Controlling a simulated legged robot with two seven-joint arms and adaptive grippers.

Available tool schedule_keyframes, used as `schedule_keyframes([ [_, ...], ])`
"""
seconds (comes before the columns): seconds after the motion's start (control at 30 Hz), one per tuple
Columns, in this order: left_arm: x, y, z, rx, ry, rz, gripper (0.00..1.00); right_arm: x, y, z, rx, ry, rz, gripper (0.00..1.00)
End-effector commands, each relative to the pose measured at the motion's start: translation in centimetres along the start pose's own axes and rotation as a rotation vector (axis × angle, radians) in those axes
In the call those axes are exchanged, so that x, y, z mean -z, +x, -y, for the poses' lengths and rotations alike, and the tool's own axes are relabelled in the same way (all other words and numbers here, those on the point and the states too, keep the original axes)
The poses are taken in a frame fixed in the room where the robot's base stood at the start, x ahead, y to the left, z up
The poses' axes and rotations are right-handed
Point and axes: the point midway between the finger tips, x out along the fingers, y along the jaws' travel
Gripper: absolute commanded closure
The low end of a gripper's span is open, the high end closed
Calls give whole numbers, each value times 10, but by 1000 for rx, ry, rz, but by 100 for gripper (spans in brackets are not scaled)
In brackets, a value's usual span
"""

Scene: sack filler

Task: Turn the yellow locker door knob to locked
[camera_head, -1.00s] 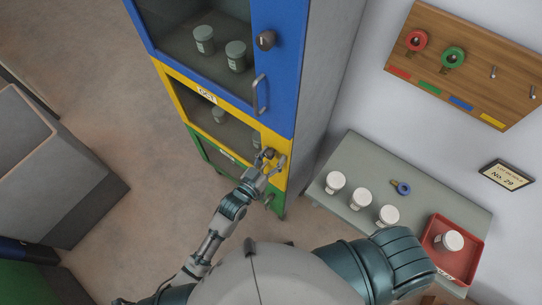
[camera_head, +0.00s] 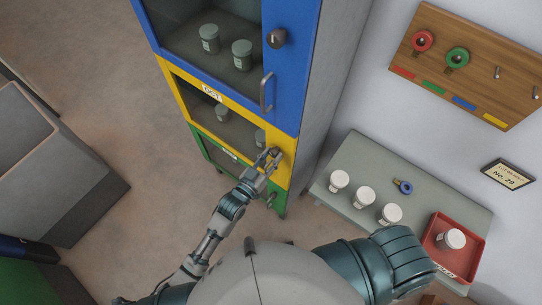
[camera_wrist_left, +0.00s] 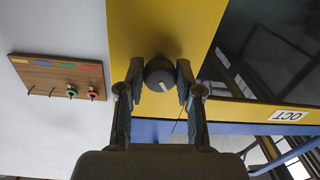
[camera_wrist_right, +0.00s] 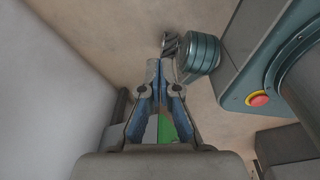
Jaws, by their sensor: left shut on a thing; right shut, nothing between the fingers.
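The yellow locker door (camera_head: 190,94) is the middle one of three stacked doors, with a dark window, and is closed. Its dark round knob (camera_wrist_left: 160,76) carries a short, slightly tilted white mark in the left wrist view. My left gripper (camera_head: 268,158) is shut on this knob, one finger on each side of it (camera_wrist_left: 158,84). The fingers partly cover the knob in the head view, and I cannot tell its lock position. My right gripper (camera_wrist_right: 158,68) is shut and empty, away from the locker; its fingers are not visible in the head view.
A blue door (camera_head: 297,90) is above and a green door (camera_head: 283,198) below. A grey table (camera_head: 345,153) at right holds white jars, a blue tag and a red tray (camera_head: 434,237). A wooden tag board (camera_head: 460,85) hangs on the wall. A grey bin (camera_head: 70,180) stands left.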

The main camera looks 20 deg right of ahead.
Motion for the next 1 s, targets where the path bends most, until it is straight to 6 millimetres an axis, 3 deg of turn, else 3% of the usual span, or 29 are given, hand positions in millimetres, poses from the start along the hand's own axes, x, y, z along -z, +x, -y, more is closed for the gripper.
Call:
schedule_keyframes([
  [0.47,3,1,2,1,332,-17,100,6,-16,18,22,4,-5,100],
  [1.0,3,1,2,-2,601,-31,100,5,-24,9,11,0,-4,100],
])
